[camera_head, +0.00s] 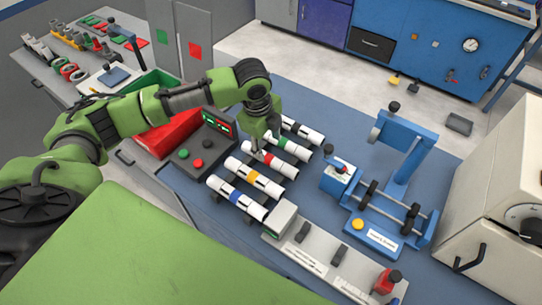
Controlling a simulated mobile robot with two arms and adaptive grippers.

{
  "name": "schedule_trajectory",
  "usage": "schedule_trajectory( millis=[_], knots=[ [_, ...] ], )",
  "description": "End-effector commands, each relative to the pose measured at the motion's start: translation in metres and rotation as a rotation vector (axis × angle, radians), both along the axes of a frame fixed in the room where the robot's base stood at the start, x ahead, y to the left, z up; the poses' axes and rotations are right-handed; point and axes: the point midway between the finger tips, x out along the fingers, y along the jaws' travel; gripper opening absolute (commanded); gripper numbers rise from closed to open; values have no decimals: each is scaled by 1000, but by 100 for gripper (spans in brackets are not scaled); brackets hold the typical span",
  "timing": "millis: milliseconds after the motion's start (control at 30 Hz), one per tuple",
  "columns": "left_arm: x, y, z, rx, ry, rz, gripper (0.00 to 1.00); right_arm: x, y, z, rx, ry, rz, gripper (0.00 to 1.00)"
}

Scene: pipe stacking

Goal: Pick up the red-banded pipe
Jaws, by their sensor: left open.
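My right gripper is not in view.
A black-banded pipe (303,132) and a blue-banded pipe (237,198) lie at the row's ends. A control box (199,150) stands left of the row. A grey fixture (325,257) is in front, and a blue stand (402,165) is to the right.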

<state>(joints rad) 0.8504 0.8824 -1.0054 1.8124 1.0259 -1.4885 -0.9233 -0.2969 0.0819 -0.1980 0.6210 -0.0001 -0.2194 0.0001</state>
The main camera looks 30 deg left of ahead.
Motion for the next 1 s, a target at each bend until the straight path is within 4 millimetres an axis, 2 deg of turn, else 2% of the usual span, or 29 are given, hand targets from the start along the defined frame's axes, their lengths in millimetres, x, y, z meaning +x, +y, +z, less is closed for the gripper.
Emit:
schedule_trajectory(
  millis=[100,200,367,533,700,967,1000],
  knots=[
    [4,-1,-21,0,3,1,47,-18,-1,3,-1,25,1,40],
    [6,-1,-33,0,1,1,47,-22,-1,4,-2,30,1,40],
    [8,0,-42,0,1,0,47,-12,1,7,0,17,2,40],
    [10,5,-64,1,3,1,47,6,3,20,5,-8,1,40],
    [15,5,-86,0,0,0,47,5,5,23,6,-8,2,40],
    [16,5,-91,1,-1,-1,47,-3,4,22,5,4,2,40],
    [16,5,-91,1,-1,-1,44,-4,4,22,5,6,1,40]
  ],
)
